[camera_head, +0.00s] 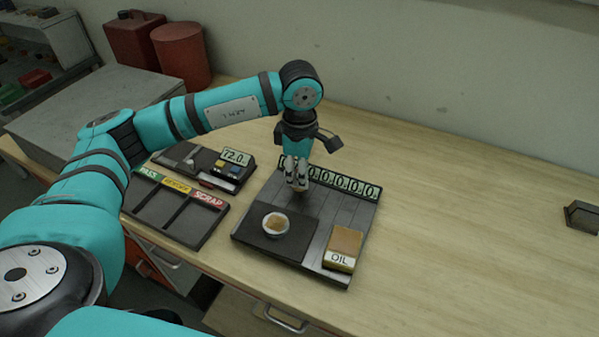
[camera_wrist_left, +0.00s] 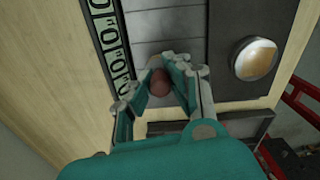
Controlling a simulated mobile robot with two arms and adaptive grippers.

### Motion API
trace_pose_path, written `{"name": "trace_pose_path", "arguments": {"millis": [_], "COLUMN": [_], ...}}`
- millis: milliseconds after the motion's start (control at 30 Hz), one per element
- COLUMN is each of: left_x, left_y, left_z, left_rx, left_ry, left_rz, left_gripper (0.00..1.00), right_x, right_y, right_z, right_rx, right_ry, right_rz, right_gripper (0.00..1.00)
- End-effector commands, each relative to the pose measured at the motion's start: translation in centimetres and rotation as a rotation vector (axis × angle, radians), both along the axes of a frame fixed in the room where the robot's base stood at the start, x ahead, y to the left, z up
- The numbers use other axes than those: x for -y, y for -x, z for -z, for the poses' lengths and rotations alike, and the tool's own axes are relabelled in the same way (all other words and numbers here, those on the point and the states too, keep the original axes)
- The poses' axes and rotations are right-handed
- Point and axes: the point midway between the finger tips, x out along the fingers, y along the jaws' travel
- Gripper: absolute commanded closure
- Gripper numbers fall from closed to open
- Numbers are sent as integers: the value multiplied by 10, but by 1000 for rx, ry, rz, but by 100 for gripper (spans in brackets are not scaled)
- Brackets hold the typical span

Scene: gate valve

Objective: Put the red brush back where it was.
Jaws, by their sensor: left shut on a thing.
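My left gripper (camera_head: 298,184) points down over the back part of the grey slatted tray (camera_head: 334,222), just in front of a row of number displays. Its fingers (camera_wrist_left: 160,84) are shut on a reddish-brown, round-ended thing, which I take to be the red brush (camera_wrist_left: 160,82). Most of the brush is hidden by the fingers; in the head view only a small brownish bit shows below them. I cannot tell whether it touches the tray. My right gripper is not in view.
A sorting rack (camera_head: 180,213) and a device reading 72.0 (camera_head: 205,165) stand to the left.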

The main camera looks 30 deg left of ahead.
Motion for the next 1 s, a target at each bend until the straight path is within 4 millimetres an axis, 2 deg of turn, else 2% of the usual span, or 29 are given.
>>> {"name": "trace_pose_path", "arguments": {"millis": [33, 100, 533, 567, 700, 1000], "left_x": [0, 0, 0, 0, 0, 0], "left_y": [1, 0, 0, 0, 0, 0], "left_z": [4, 10, 19, 17, 17, 15], "left_rx": [-4, -1, 1, 1, 1, 1], "left_ry": [1, 0, 1, 1, 1, 1], "left_rz": [-2, -2, -1, -1, -1, -1], "left_gripper": [100, 100, 100, 83, 64, 63], "right_x": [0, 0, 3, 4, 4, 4], "right_y": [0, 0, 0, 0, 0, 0], "right_z": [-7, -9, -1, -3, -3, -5], "right_rx": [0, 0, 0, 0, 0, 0], "right_ry": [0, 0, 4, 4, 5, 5], "right_rz": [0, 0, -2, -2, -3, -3], "right_gripper": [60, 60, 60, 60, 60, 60]}}
